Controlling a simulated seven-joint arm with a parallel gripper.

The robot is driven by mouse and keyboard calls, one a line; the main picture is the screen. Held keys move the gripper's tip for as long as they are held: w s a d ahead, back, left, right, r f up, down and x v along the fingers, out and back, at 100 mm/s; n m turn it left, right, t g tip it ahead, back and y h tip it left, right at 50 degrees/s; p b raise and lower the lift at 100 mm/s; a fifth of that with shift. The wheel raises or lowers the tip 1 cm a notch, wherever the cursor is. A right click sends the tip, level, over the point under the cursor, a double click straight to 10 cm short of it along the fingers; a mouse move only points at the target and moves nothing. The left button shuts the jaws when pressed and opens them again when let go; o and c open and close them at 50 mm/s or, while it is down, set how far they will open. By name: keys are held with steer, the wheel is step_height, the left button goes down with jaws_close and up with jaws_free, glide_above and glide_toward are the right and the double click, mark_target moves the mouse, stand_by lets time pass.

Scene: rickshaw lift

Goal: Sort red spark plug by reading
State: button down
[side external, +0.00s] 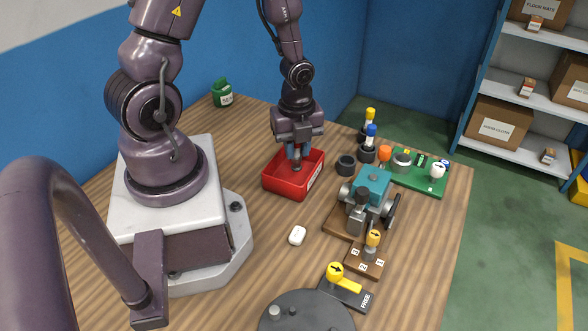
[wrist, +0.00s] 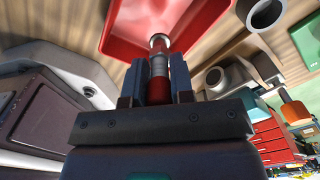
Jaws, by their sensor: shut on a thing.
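My gripper (side external: 298,154) is down at the red tray (side external: 309,182), with its fingertips inside the rim. In the wrist view my gripper (wrist: 158,80) is shut on the red spark plug (wrist: 158,65), which has a red body and a metal end pointing toward the tray (wrist: 125,40). In the side view the plug is mostly hidden by the fingers. Yellow-topped (side external: 370,117) and blue-topped (side external: 371,134) plugs stand in dark round holders at the back right. An orange-topped piece (side external: 384,154) stands beside the green board (side external: 420,178). Any reading cannot be made out.
A teal machine (side external: 370,188) on a wooden base stands right of the tray. A yellow-knobbed lever (side external: 372,240) and another yellow lever (side external: 338,272) stand in front of it. A small white object (side external: 297,236) lies on the open table. A green can (side external: 222,93) stands at the back left.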

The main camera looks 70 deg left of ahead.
steer(key=shift+f, duration=0.9)
steer(key=c, duration=0.9)
jaws_free()
step_height(320, 180, up, 13)
